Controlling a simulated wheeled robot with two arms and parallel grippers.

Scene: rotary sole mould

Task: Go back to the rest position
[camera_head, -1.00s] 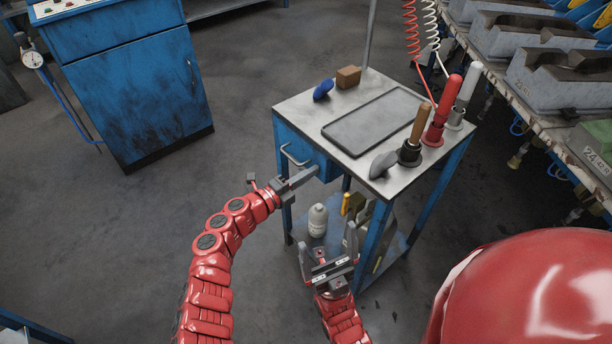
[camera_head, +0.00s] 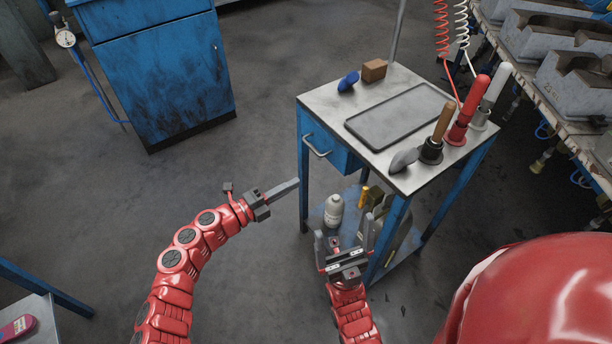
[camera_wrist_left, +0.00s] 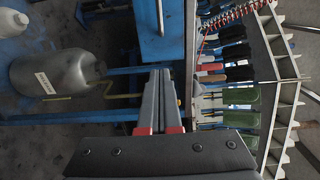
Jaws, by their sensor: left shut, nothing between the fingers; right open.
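My left gripper (camera_head: 284,188) is shut and empty. It is to the left of the blue tool trolley (camera_head: 312,150), apart from it and below its top in the picture. In the left wrist view its two fingers (camera_wrist_left: 160,85) lie together. My right gripper (camera_head: 346,232) is open and empty, its fingers pointing up in the picture. It shows in front of the trolley's lower shelf; I cannot tell how close it is.
The trolley top bears a grey tray (camera_head: 385,138), a blue object (camera_head: 348,82), a brown block (camera_head: 374,70) and upright-handled tools. A grey bottle (camera_head: 334,210) stands on the lower shelf. A blue cabinet (camera_head: 165,75) stands at the back left. Bare floor lies between.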

